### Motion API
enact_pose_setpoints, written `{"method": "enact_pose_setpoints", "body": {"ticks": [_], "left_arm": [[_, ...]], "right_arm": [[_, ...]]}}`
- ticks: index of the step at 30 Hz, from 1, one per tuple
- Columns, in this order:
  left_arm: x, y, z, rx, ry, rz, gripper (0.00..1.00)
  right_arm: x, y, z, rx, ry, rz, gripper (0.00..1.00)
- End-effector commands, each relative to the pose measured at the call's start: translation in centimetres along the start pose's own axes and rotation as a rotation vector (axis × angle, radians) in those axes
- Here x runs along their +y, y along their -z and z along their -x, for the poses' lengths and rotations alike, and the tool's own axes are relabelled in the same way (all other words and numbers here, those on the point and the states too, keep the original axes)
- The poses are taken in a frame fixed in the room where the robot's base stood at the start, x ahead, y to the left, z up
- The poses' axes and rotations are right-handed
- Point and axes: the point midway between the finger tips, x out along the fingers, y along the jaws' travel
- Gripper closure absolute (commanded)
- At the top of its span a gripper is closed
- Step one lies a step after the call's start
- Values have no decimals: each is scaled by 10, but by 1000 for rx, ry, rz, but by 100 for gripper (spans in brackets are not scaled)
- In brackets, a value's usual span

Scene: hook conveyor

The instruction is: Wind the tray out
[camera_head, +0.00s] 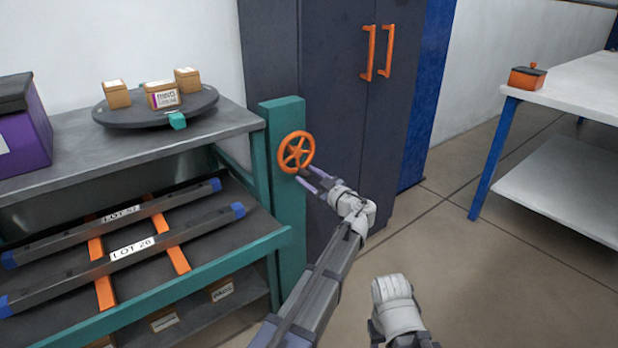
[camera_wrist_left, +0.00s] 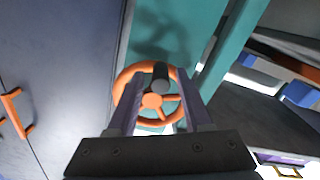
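An orange spoked handwheel (camera_head: 296,152) is mounted on a teal post (camera_head: 288,210) at the shelf unit's right end. In the left wrist view the wheel (camera_wrist_left: 151,101) has a dark cylindrical knob (camera_wrist_left: 161,77) near its rim. My left gripper (camera_head: 309,179) is open at the wheel's lower right in the head view. In the wrist view its fingers (camera_wrist_left: 160,112) are spread apart, with the knob in line with the gap. I cannot tell if they touch the wheel. A dark tray surface (camera_head: 215,237) with two labelled bars lies in the teal-framed bay.
A turntable (camera_head: 145,117) with several small boxes stands on the upper shelf, beside a purple box (camera_head: 27,130). A dark cabinet (camera_head: 335,85) with orange handles is behind the wheel. A white table (camera_head: 575,90) with an orange box (camera_head: 527,77) stands right. Floor between is clear.

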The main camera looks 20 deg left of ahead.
Motion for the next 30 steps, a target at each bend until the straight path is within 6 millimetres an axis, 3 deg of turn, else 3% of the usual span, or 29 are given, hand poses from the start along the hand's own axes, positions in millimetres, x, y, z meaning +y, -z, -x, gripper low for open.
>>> {"method": "enact_pose_setpoints", "body": {"ticks": [10, 21, 30], "left_arm": [[0, 0, 5, -1, 0, 0, 44], [0, 0, 61, -1, -2, 0, 44], [0, 0, 78, -1, 0, 0, 44]], "right_arm": [[0, 0, 0, 0, 0, 0, 50], [0, 0, 0, 0, 0, 0, 50], [0, 0, 0, 0, 0, 0, 50]]}}
